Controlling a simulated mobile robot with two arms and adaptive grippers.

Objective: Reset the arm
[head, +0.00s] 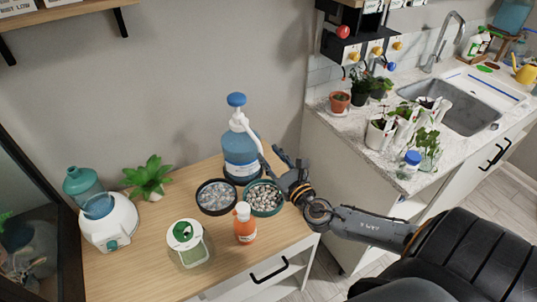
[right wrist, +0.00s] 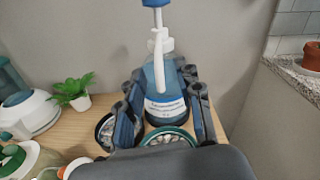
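My right gripper (head: 284,168) reaches in from the right over the wooden cabinet top, beside a blue pump bottle (head: 240,157) with a white nozzle. In the right wrist view the right gripper's fingers (right wrist: 162,90) are spread apart with nothing held between them. The pump bottle (right wrist: 166,104) stands upright beyond them, seen through the gap. My left gripper is not in view.
Near the bottle are a bowl of grey-blue stones (head: 216,197), a green-rimmed bowl of pebbles (head: 264,198), an orange bottle (head: 244,224) and a green-lidded jar (head: 188,243). A humidifier (head: 107,217) and plant (head: 149,178) stand left. The counter (head: 392,165) is right.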

